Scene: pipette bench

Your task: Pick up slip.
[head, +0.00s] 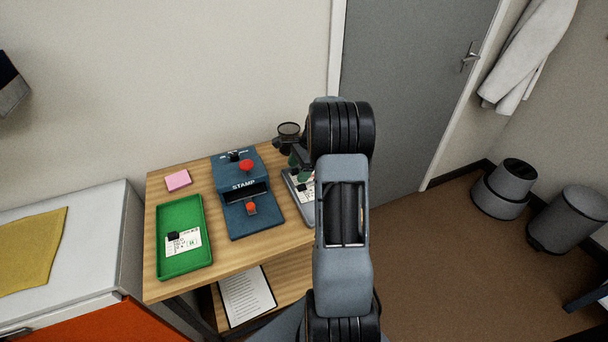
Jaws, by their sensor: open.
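A white printed slip (185,243) lies in the green tray (162,270) on the left of the wooden table, with a small black block (173,236) on it. Another white printed paper (307,191) shows in a grey tray (293,198) at the right, partly hidden by my arm. I cannot tell whether the fingers touch anything.
A blue stamp machine (233,167) with red knobs stands between the two trays. A pink pad (178,180) lies at the back left of the table (158,190). A paper sheet (246,295) lies on the lower shelf. A white cabinet with a yellow cloth (32,250) stands at left.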

